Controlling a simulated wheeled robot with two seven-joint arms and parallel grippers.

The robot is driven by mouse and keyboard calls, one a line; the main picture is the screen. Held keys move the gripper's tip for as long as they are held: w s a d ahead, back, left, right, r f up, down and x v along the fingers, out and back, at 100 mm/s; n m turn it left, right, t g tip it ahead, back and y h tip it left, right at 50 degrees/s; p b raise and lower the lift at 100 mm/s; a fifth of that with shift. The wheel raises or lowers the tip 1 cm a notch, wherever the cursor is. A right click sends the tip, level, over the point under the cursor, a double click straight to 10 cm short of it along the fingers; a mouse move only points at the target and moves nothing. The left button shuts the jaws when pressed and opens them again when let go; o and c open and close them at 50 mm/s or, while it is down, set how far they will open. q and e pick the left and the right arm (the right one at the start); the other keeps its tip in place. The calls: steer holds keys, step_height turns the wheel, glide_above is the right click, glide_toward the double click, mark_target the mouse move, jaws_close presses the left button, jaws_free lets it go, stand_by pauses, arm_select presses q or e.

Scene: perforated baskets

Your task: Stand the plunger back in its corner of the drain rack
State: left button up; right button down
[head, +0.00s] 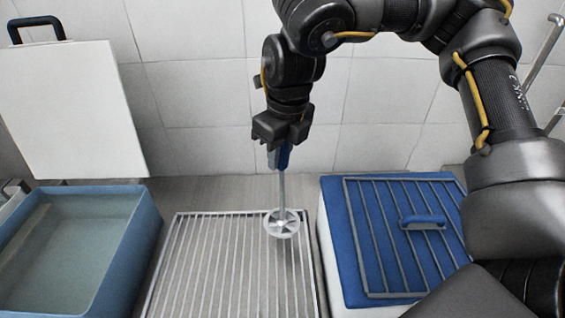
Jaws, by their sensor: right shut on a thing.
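The plunger (281,192) has a thin grey shaft, a blue upper part and a round spoked grey disc at its lower end. It hangs upright in my right gripper (279,147), which is shut on its blue upper part. The disc shows over the right back part of the drain rack (190,262), a flat grey rack of parallel bars. I cannot tell whether the disc touches the bars. My left gripper is not in view.
A blue basin (137,240) of water stands at the left, with a white panel (70,110) behind it. A blue-lidded box (335,215) with a grey rack and blue handle on top stands close to the drain rack's right side. A tiled wall closes the back.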

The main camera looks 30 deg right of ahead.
steer(key=shift+w+d+f, duration=0.3)
steer(key=shift+d+f, duration=0.05)
steer(key=shift+f, duration=0.2)
steer(key=shift+w+d+f+p, duration=0.1)
steer(key=shift+d+f+p, duration=0.05)
steer(key=shift+f, duration=0.8)
steer(key=shift+w+d+f+p, duration=0.1)
steer(key=shift+f+p, duration=0.05)
steer(key=shift+f, duration=0.75)
steer(key=shift+s+a, duration=0.1)
steer(key=c, duration=1.3)
jaws_free()
steer(key=shift+f, duration=0.15)
steer(key=shift+o, duration=0.2)
step_height(320, 180, up, 12)
steer(key=s, duration=0.1)
steer(key=shift+s+d+b, duration=0.35)
